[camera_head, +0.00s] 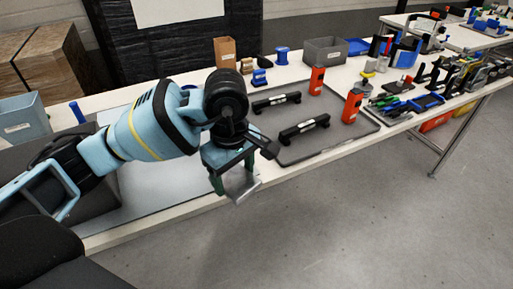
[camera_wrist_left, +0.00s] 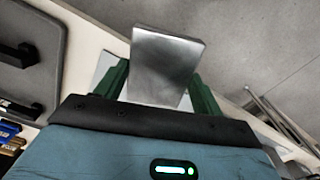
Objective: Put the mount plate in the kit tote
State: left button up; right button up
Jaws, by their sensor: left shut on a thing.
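The mount plate, a flat silver metal piece (camera_head: 243,187), is in my left gripper (camera_head: 233,178). In the left wrist view the plate (camera_wrist_left: 166,65) sits between the two green fingers (camera_wrist_left: 160,92) and sticks out past their tips. The left gripper is shut on it, above the front edge of the bench. A blue-grey tote (camera_head: 24,118) with a white label stands at the far left, partly cut off by the frame. A darker grey bin (camera_head: 325,51) stands at the back of the bench. I cannot tell which is the kit tote. My right gripper is not in view.
Blue spools (camera_head: 281,56) and a brown box (camera_head: 225,51) stand behind. A grey mat (camera_head: 150,190) under my arm looks bare. Tools crowd the bench's right end.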

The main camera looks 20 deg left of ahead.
pick_arm(q)
jog(key=m, duration=0.5)
jog(key=s+r+m, duration=0.1)
jog(key=m, duration=0.1)
jog(key=shift+a, duration=0.1)
jog(key=m, duration=0.3)
jog(key=s+m, duration=0.1)
jog(key=m, duration=0.2)
jog(key=shift+s+a+r+m, duration=0.1)
jog(key=shift+s+r+m, duration=0.05)
jog(key=shift+m, duration=0.25)
